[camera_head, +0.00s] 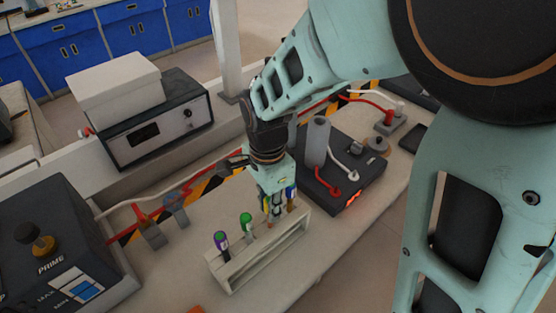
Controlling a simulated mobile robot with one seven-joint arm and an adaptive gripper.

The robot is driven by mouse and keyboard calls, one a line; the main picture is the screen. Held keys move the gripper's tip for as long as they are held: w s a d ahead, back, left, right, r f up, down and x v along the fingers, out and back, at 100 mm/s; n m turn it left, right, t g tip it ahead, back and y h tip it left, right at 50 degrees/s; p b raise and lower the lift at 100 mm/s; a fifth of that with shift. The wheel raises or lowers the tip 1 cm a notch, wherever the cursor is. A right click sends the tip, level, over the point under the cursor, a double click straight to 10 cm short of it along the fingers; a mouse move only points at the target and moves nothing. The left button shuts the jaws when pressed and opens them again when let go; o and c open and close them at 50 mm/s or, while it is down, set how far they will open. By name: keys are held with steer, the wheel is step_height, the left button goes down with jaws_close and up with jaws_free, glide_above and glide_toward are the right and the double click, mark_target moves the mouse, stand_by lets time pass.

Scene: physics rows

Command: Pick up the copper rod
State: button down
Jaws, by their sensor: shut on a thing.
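A pale rack (240,277) stands on the bench with a row of capped rods in its top. A coppery-brown rod (291,207) with a blue cap shows at the rack's right end, close beside my gripper (276,213). My gripper points down over the right part of the rack and is shut on a rod. The fingers hide most of that rod, so I cannot tell clearly which one it is. A bit of yellow shows at the left side of the fingers. A green-capped rod (247,224) and a purple-capped rod (221,242) stand upright to the left.
A dark device (345,190) with a grey cylinder and red and white leads stands right of the rack. A black PRIME box (60,250) is at the left. A meter box (160,130) stands behind. Cables and clips (150,232) lie between.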

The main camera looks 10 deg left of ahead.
step_height(320, 180, up, 18)
steer(key=p, duration=0.9)
steer(key=shift+p, duration=0.3)
steer(key=c, duration=2.5)
jaws_free()
jaws_close()
